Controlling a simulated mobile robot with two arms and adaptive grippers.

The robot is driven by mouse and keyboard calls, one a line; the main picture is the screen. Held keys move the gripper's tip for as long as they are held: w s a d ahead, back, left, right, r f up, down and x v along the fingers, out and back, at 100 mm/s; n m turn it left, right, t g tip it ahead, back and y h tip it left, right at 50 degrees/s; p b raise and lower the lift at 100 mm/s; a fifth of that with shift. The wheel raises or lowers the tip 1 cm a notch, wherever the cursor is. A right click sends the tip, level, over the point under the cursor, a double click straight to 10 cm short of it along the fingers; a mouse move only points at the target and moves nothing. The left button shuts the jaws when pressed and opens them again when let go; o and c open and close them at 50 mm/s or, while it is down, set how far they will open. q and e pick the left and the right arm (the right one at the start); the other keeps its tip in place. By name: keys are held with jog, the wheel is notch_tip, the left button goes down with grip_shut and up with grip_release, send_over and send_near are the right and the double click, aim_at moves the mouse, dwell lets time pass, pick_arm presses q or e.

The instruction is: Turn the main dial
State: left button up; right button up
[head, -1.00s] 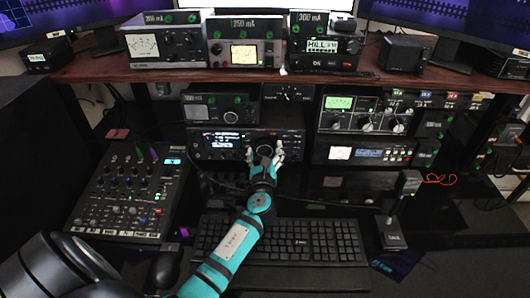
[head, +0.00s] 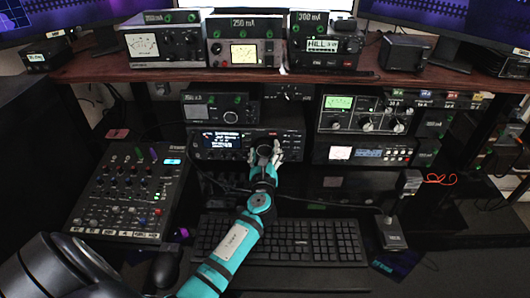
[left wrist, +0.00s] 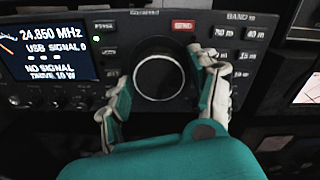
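The main dial (left wrist: 158,77) is a large black round knob with a light ring, on the front of a dark radio (left wrist: 240,32). In the head view, the radio (head: 222,142) stands behind the keyboard, and the dial (head: 264,149) is partly covered by my fingers. My left gripper (head: 265,154) is at the dial. In the left wrist view, my left gripper (left wrist: 164,80) has its fingers apart, one on each side of the dial. They are very close to its rim; whether they touch it is hard to tell. My right gripper is not in view.
The radio's lit screen (left wrist: 45,50) is left of the dial, with small buttons at right. A keyboard (head: 315,240) lies below my left arm. More radio units (head: 365,115) stand beside the radio.

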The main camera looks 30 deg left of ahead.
pick_arm(q)
jog(key=shift+o, duration=0.7)
jog(key=v, duration=1.2)
jog(key=shift+s, duration=0.1)
